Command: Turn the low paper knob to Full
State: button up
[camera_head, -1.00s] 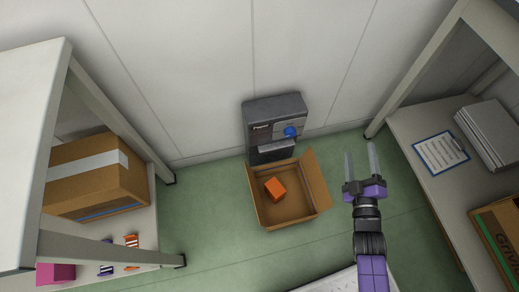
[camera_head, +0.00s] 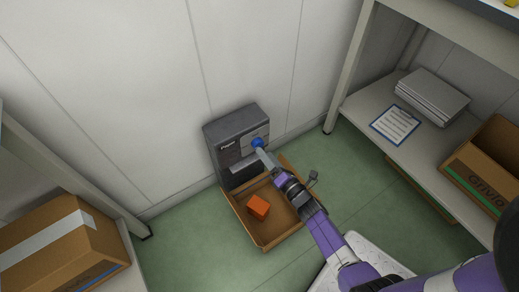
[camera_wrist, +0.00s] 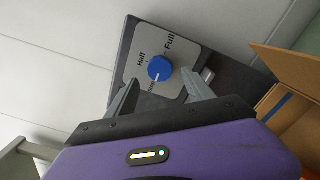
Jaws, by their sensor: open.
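The blue paper knob (camera_head: 257,143) is on the front panel of a dark grey wall unit (camera_head: 222,132). In the wrist view the knob (camera_wrist: 160,68) sits on a light plate with the labels "Half" and "Full" (camera_wrist: 169,42). A thin pale line on the plate runs from the knob away from both labels. My gripper (camera_wrist: 161,90) is open, its two fingers on either side of and just short of the knob. In the head view my gripper (camera_head: 264,156) reaches the unit's front, and its fingertips are partly hard to make out.
An open cardboard box (camera_head: 265,243) with an orange block (camera_head: 258,206) stands on the floor below the unit, under my arm. A shelf with a clipboard (camera_head: 396,124) and a paper stack (camera_head: 432,94) is at the right. Another shelf with a taped box (camera_head: 62,250) is at the left.

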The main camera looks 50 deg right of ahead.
aim_at(258, 144)
jog(key=x, duration=0.4)
jog(key=shift+w+d+b, duration=0.1)
jog(key=shift+w+b, duration=0.05)
jog(key=shift+b, duration=0.25)
jog(key=shift+c, duration=0.2)
grip_shut()
